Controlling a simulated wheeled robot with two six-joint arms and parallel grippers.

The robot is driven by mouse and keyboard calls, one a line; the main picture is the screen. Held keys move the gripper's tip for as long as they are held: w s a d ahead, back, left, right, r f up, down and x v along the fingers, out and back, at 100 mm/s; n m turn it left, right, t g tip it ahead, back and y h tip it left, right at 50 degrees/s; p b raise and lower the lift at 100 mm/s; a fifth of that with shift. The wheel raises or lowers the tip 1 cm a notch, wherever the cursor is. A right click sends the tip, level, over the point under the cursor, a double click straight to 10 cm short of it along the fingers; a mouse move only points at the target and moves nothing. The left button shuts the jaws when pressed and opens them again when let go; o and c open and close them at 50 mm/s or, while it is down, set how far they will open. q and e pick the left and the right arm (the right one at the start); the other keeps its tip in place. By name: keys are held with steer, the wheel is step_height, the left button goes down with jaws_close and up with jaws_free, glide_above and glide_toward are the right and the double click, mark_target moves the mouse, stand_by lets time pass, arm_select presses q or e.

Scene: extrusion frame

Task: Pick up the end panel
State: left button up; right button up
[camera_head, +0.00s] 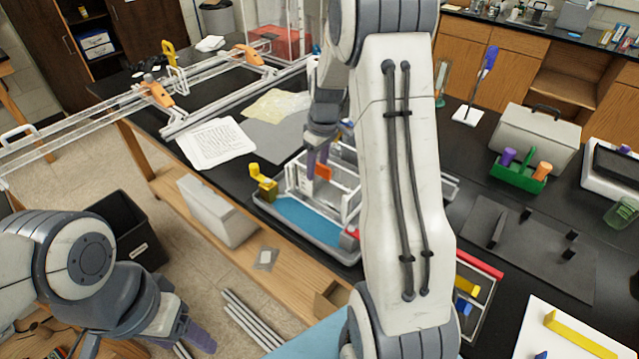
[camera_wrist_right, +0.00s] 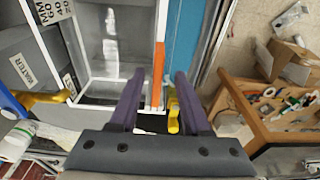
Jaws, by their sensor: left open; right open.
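A thin orange upright piece (camera_head: 323,172) stands at the white-framed rack in the blue-bottomed tray; it may be the end panel, but I cannot tell for certain. In the right wrist view it is a narrow orange strip (camera_wrist_right: 158,72), seen nearly edge-on. My right gripper (camera_head: 318,160) is open above the tray, pointing down. Its purple fingers (camera_wrist_right: 158,98) lie on either side of the strip's lower end in that picture; I see no grip on it. My left gripper (camera_head: 201,338) is low at the left, open, away from the table.
The grey tray (camera_head: 285,222) has a blue bottom and a yellow part (camera_head: 263,183) at its left edge. White papers (camera_head: 216,143) lie left of it. A grey mat (camera_head: 540,250) and a green caddy (camera_head: 518,176) are at the right. My right arm hides the table's middle.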

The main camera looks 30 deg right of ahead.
mark_target(319, 175)
step_height(319, 175, down, 5)
steer(key=shift+d+r+p, duration=0.1)
steer(key=shift+d+p, duration=0.05)
steer(key=shift+p, duration=0.95)
steer(key=shift+f, duration=0.55)
jaws_close()
steer(key=shift+r, duration=0.1)
